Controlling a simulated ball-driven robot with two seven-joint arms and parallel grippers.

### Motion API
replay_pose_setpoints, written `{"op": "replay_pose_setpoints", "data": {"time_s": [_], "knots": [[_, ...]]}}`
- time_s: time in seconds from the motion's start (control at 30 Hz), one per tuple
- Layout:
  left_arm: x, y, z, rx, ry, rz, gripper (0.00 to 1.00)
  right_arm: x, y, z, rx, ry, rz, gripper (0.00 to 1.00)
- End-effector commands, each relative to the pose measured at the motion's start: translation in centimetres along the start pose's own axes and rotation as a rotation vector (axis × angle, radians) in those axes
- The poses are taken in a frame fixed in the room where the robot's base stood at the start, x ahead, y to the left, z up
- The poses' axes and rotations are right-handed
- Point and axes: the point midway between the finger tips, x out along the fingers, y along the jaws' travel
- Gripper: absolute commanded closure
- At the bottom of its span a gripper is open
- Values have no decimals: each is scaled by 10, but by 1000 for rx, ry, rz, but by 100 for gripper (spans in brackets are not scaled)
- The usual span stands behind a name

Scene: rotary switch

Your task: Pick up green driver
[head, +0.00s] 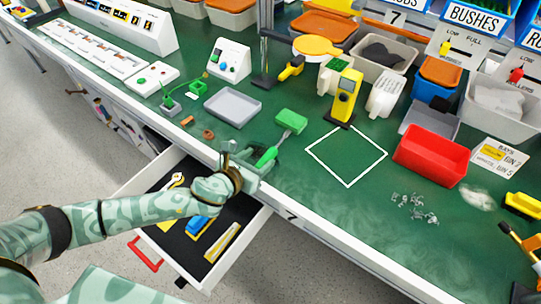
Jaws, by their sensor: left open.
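A green driver handle (266,158) lies on the green bench near its front edge, with a grey shaft running up and right toward a green block (291,121). I cannot tell whether the shaft and the block are joined. My left gripper (247,163) is open at the left end of the handle, with its fingers close beside it. Contact cannot be made out, and part of the handle end is hidden by the gripper. My right gripper is not in view.
An open drawer (150,184) with yellow and blue tools lies below my left forearm. A grey tray (233,105), a white square outline (346,183), a yellow meter (344,99) and a red bin (431,155) are on the bench. Small metal parts (415,207) lie right of the outline.

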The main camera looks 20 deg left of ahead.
Motion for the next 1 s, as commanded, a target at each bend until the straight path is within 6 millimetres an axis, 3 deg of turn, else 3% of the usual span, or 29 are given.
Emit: {"op": "replay_pose_setpoints", "data": {"time_s": [0.3,0.57,0.77,1.0], "knots": [[47,-8,-3,-2,1,-1,45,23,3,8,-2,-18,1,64],[50,-8,0,-1,0,-1,45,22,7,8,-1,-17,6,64],[50,-7,0,-1,0,0,96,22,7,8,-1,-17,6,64],[50,-7,0,-1,0,0,97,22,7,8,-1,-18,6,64]]}}
